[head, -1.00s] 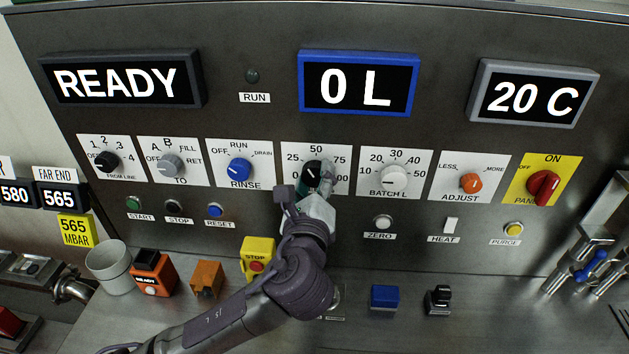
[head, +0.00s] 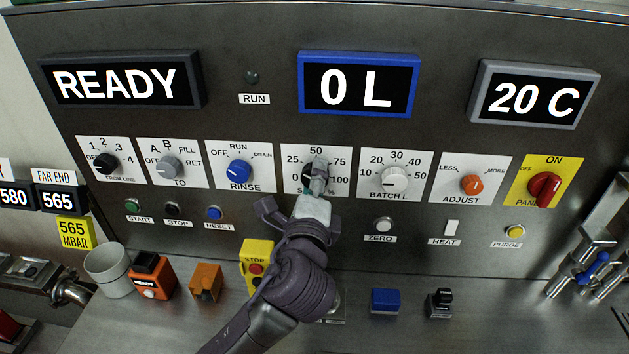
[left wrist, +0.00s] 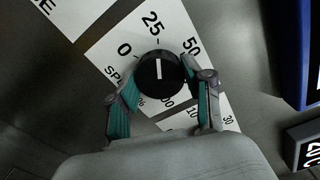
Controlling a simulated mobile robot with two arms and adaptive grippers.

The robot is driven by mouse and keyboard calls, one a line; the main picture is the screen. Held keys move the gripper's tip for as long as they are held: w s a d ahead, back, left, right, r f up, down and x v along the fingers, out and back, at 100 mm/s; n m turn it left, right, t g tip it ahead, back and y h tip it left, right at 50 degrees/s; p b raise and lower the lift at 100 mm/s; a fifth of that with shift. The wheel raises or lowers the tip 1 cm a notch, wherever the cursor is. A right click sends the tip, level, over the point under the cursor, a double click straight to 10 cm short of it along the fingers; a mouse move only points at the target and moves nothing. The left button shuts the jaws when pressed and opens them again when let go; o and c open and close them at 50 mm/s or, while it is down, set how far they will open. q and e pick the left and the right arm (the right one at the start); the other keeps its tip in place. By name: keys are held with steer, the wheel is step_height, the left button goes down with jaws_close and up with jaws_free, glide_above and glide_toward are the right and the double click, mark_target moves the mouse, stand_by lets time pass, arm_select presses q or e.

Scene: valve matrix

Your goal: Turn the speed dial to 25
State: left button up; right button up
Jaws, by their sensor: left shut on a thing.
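The speed dial (left wrist: 160,72) is a round black knob with a white line, on a white plate (left wrist: 105,62) marked 0, 25, 50 and on. In the left wrist view the white line runs nearly straight up and down, in line with the 25 mark. My left gripper (left wrist: 160,88) is shut on the dial, one teal-padded finger on each side. In the head view my left gripper (head: 318,178) covers most of the dial (head: 307,172), so its line cannot be read there. My right gripper is not in view.
The rinse knob (head: 239,170) is left of the speed plate and the batch knob (head: 394,179) is right of it. Small buttons sit below, with a yellow stop box (head: 257,262) on the ledge. Displays read READY (head: 121,80), 0 L (head: 357,84) and 20 C (head: 533,95).

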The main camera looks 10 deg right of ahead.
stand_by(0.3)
arm_select(q)
steer(key=o, duration=1.2)
steer(key=shift+c, duration=0.2)
steer(key=shift+s, duration=0.1)
steer(key=v, duration=1.1)
steer(key=shift+s, duration=0.4)
steer(key=shift+a, duration=0.15)
